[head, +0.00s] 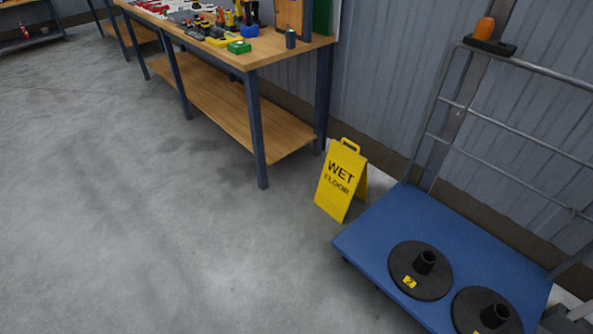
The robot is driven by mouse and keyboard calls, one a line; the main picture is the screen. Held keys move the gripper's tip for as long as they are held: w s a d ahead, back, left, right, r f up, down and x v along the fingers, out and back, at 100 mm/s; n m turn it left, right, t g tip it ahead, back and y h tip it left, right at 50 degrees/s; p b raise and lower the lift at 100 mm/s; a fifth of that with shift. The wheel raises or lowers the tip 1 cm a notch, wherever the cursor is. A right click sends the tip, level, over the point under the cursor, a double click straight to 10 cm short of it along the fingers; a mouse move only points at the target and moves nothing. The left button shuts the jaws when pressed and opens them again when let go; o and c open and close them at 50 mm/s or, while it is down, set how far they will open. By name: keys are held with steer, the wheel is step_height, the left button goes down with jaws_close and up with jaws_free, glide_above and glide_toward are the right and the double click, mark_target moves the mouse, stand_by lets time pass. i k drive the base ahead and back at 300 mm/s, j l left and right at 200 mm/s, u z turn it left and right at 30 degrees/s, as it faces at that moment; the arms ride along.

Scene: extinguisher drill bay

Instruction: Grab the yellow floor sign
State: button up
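The yellow floor sign (342,180) stands upright as an A-frame on the grey concrete floor, right of the picture's centre. Its front panel carries black text reading "WET FLOOR", and it has a handle with a slot at the top. It stands between the workbench and the blue cart, and nothing visible covers it. My gripper is not in view, so its state and its place relative to the sign are hidden.
A wooden workbench (290,47) with dark legs and several tools on top stands left of the sign. A blue platform cart (455,232) with a metal rail stands close on its right, bearing two black round bases (408,280). A corrugated wall (385,85) is behind. Open floor (150,230) lies left and in front.

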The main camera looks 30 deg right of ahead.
mark_target(343, 169)
steer(key=i, duration=1.95)
steer(key=i+j+z, duration=0.1)
steer(key=i+z, duration=0.15)
steer(key=i, duration=0.2)
steer(key=i+j+z, duration=0.25)
steer(key=i, duration=0.2)
steer(key=i+j+z, duration=0.25)
steer(key=i, duration=0.15)
steer(key=i+j+z, duration=0.75)
